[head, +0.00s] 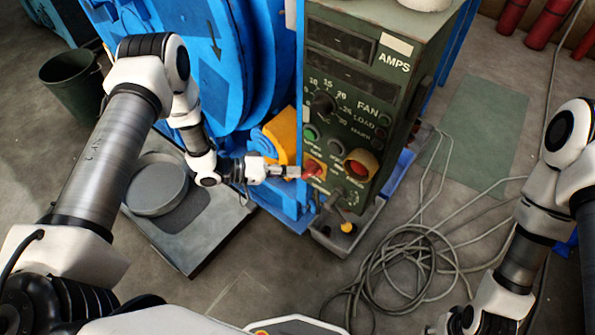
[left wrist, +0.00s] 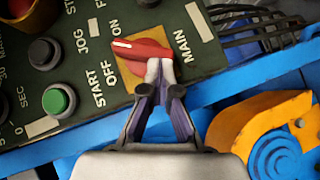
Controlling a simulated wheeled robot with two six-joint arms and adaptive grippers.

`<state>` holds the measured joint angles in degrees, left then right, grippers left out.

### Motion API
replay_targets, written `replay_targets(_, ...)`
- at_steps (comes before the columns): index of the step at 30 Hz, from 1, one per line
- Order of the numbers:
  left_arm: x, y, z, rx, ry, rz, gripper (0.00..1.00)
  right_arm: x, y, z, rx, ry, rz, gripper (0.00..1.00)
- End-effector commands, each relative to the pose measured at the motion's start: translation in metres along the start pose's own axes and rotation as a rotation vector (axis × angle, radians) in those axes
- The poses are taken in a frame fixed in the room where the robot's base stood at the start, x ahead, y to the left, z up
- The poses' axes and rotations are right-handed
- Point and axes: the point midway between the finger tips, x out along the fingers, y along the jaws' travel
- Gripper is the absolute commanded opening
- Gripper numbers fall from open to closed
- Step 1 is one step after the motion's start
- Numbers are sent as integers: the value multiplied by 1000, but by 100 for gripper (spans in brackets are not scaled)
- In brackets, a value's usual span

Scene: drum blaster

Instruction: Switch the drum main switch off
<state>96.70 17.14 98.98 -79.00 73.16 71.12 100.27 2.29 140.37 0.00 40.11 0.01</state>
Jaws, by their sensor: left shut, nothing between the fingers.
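The main switch is a red rotary knob (head: 313,168) on a yellow plate, low on the green control panel (head: 345,130). In the left wrist view the red knob (left wrist: 145,50) shows a white pointer mark at its left end, between the printed ON and OFF; I cannot tell which it is set to. My left gripper (head: 294,172) is shut and empty, with its tips at the knob's near edge. In the left wrist view the fingertips (left wrist: 160,72) overlap that edge and appear to touch it.
A green button (left wrist: 58,101) and a dark button (left wrist: 44,53) sit beside the switch. A larger red knob with a yellow collar (head: 361,165) is to its right. The blue machine (head: 215,60) stands left of the panel. Loose cables (head: 410,255) lie on the floor.

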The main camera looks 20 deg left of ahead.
Motion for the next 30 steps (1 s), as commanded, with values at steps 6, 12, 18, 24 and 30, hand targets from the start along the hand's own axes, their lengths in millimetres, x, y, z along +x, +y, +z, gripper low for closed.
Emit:
replay_targets(6,3,-8,2,-82,0,84,0,21,0,0,0,0,0,40)
replay_targets(12,4,-10,4,-150,1,153,0,31,0,0,0,0,0,40)
replay_targets(18,6,-11,5,-204,1,208,0,38,0,0,0,0,0,40)
replay_targets(24,7,-12,6,-210,2,213,0,43,0,0,0,0,0,40)
replay_targets(30,8,-13,7,-210,1,212,0,46,0,0,0,0,0,40)
